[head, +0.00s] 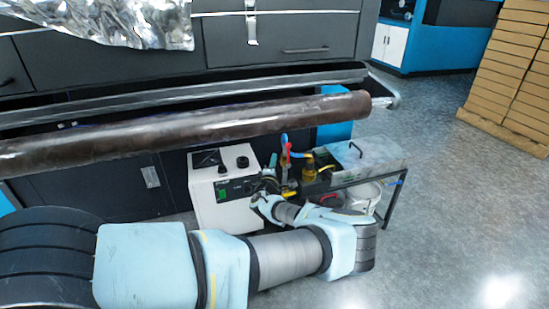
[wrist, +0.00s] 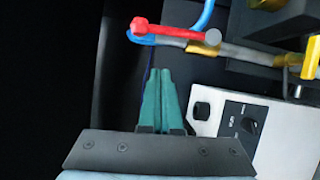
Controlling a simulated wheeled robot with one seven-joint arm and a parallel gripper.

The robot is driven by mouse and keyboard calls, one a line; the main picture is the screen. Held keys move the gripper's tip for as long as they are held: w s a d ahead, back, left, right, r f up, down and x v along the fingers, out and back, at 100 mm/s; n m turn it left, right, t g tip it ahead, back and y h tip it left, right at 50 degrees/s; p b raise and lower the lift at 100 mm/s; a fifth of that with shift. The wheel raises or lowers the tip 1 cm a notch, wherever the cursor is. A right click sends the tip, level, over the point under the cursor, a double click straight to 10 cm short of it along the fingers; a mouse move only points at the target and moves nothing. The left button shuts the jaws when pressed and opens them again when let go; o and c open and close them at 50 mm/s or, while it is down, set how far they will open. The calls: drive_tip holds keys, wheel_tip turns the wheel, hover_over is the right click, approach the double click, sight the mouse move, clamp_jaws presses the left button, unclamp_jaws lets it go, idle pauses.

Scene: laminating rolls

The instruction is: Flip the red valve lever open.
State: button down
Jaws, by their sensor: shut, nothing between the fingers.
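The red valve lever (wrist: 175,31) shows at the top of the wrist view, lying roughly across the picture, with a knob-like end at its left and a grey round end at its right. It sits over a pipe with blue and grey parts. In the head view the red lever (head: 285,150) is small, beside a blue hose. My gripper (wrist: 160,72) has its green fingers together and empty, pointing toward the lever with a visible gap in the wrist view. In the head view my gripper is small and partly hidden near the white box.
A white control box (head: 223,190) with knobs stands left of the valve; it also shows in the wrist view (wrist: 265,130). A yellow fitting (wrist: 312,57) is at right. A long dark roller (head: 190,128) spans above. A low metal table (head: 365,165) stands right. Open floor lies farther right.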

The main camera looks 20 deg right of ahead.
drive_tip(key=v, duration=0.8)
drive_tip(key=shift+a+b, duration=0.25)
drive_tip(key=shift+b, duration=0.2)
drive_tip(key=shift+s, duration=0.15)
